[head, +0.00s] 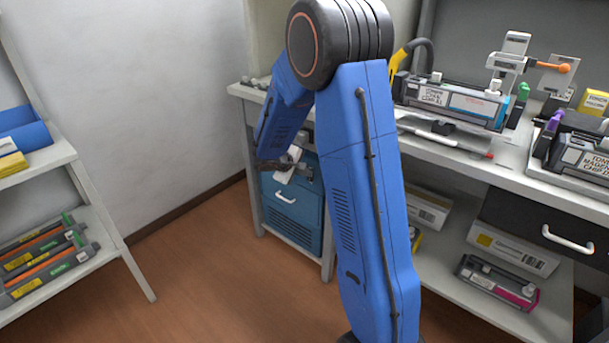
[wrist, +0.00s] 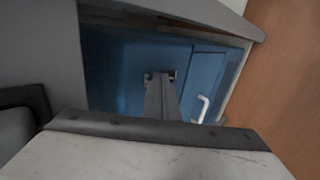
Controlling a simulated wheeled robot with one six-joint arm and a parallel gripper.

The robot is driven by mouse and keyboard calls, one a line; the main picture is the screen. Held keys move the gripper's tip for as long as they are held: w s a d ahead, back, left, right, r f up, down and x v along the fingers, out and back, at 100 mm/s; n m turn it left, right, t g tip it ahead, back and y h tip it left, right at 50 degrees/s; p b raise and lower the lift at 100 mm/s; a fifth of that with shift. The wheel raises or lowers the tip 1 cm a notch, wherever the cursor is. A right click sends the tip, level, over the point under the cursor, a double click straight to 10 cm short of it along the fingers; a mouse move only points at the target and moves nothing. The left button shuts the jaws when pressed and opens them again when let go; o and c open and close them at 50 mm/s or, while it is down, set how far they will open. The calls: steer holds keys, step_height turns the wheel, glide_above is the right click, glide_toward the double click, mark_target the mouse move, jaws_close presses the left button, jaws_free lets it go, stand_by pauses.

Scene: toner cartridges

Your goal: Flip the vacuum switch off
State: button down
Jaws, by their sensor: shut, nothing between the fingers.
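A blue cabinet-like unit (head: 292,212) with a white handle and a vent grille stands under the left end of the workbench; I take it to be the vacuum. It also fills the middle of the wrist view (wrist: 115,75). My gripper (wrist: 160,76) is shut and empty, its fingertips in front of the upper blue face. A small dark piece shows right at the fingertips, possibly the switch; its position cannot be told. In the head view my gripper (head: 300,168) is in front of the unit's upper part, which it and my arm partly hide. Whether the tips touch is unclear.
The workbench (head: 470,170) edge is above the unit, with a yellow nozzle (head: 398,60) and toner cartridges (head: 455,105) on top. Its lower shelf (head: 440,262) holds boxes. A shelf rack (head: 70,270) stands left. The floor (head: 205,265) between is clear.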

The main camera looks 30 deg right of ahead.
steer(key=shift+a+r, duration=0.1)
steer(key=shift+r, duration=0.05)
steer(key=shift+r, duration=0.65)
steer(key=shift+a, duration=0.1)
